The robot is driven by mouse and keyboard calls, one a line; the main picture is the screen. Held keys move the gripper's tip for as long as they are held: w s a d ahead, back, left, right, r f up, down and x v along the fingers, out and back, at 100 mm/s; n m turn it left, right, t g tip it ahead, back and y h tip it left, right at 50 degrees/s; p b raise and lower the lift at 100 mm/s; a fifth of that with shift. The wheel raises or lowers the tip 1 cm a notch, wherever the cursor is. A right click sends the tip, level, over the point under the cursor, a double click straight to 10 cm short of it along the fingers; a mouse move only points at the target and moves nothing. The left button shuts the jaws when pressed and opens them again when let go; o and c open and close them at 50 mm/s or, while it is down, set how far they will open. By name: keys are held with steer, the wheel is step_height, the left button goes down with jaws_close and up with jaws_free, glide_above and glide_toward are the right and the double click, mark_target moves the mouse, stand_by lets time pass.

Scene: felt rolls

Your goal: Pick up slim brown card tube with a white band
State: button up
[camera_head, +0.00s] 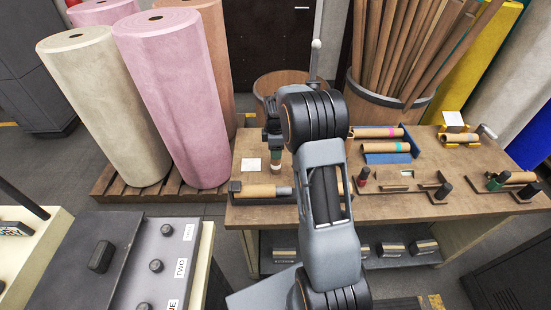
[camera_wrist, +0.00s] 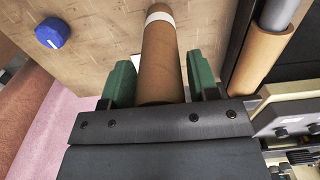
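In the wrist view the slim brown card tube (camera_wrist: 160,62) with a white band (camera_wrist: 159,16) near its far end lies between the green fingers of my gripper (camera_wrist: 160,75). A narrow gap shows on each side of the tube, so the fingers look open around it. The tube's near end is hidden behind the dark gripper body.
A brown roll with a grey end (camera_head: 260,191) lies in a dark rack just in front; it also shows in the wrist view (camera_wrist: 262,62). A white card (camera_head: 251,164) lies on the bench. A blue tray (camera_head: 388,157) holds banded rolls. Tall felt rolls (camera_head: 170,95) stand left.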

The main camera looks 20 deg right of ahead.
steer(key=c, duration=0.8)
steer(key=shift+r, duration=0.3)
steer(key=shift+r+p, duration=0.7)
steer(key=shift+r, duration=0.15)
steer(key=shift+r+p, duration=1.65)
steer(key=shift+r, duration=0.75)
